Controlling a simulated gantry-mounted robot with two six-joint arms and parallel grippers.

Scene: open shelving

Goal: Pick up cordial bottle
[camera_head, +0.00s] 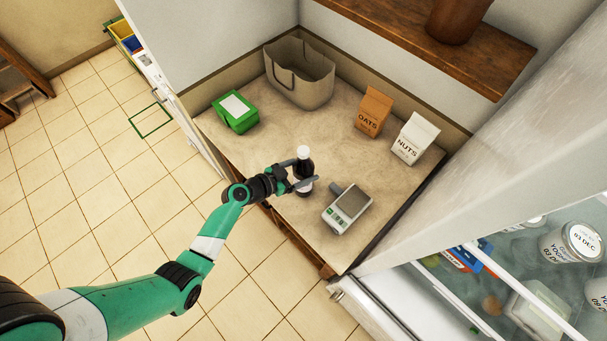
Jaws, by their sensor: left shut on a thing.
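The cordial bottle (303,167) is dark with a white cap and stands upright near the front edge of the counter (240,158). My left gripper (301,184) reaches in from the left and is shut on the bottle around its lower part. The fingers hide part of the bottle's lower body. I cannot tell whether its base touches the counter. My right gripper is not in view.
A kitchen scale (346,208) sits close to the right of the bottle. A green box (235,112), a grey bag (300,78), an oats carton (373,111) and a nuts carton (414,138) stand further back. A wooden shelf (400,38) overhangs. The fridge (500,130) borders the right.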

